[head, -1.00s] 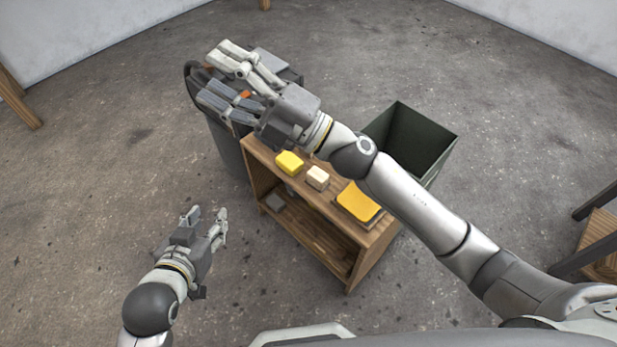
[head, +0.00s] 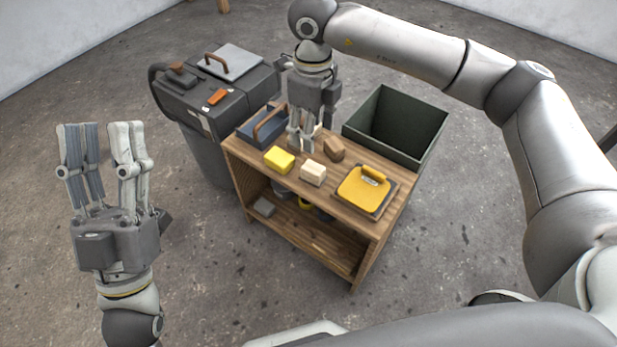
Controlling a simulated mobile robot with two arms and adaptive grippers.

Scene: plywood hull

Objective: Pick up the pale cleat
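A small cream block (head: 313,173), which looks like the pale cleat, lies on the wooden bench top (head: 290,187) near its front edge, between a yellow block and a yellow-topped tool. My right gripper (head: 301,147) points down at the bench top, just behind the cream block and apart from it. Its fingers look close together, and I cannot tell whether they hold anything. A pale sliver shows beside these fingers, mostly hidden. My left gripper (head: 101,130) is open and empty, fingers up, off to the left of the bench.
A yellow block (head: 279,160), a brown block (head: 335,148), a yellow-topped tool (head: 362,190) and a blue-grey tray with a handle (head: 257,133) crowd the bench top. A dark green bin (head: 410,148) and a grey vacuum-like machine (head: 205,110) stand behind.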

